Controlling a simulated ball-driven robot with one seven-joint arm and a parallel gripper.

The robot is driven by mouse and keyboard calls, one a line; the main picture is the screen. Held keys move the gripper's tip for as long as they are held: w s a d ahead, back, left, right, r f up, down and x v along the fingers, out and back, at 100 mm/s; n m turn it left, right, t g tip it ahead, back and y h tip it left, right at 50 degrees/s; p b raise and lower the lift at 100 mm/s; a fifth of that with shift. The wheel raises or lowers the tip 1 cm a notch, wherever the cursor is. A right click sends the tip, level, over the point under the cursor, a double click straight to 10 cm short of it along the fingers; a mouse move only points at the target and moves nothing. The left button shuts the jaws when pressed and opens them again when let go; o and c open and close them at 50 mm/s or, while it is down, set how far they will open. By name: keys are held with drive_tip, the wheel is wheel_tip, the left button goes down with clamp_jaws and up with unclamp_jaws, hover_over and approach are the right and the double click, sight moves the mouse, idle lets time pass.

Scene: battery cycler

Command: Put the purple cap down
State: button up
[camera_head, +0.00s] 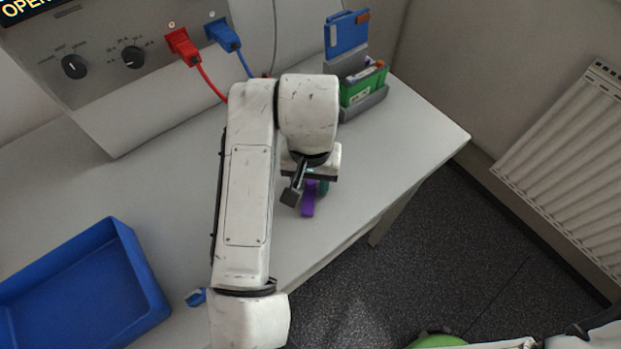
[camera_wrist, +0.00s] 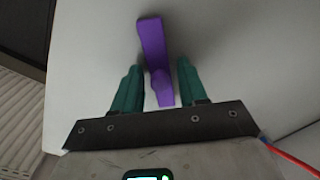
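The purple cap (camera_head: 308,199) is below my gripper at the right part of the grey table, partly hidden by the gripper. In the wrist view the purple cap (camera_wrist: 155,55) lies between the two teal fingers of my gripper (camera_wrist: 159,78), with its longer arm reaching past the fingertips. A narrow gap shows between the cap and each finger, so the gripper looks open around it. The cap seems to rest on the table, but its contact with the surface is not clear.
A blue tray (camera_head: 150,290) stands at the left front. A battery cycler (camera_head: 100,55) with a red plug (camera_head: 183,45) and a blue plug (camera_head: 226,36) is at the back. A holder with a green battery (camera_head: 362,85) stands beyond the gripper. The table's right edge is near.

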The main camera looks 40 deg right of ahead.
sight(311, 182)
drive_tip(key=shift+o, duration=0.5)
drive_tip(key=shift+r, duration=0.15)
wheel_tip(311, 182, up, 12)
drive_tip(key=p, duration=0.1)
drive_tip(key=shift+p, duration=0.35)
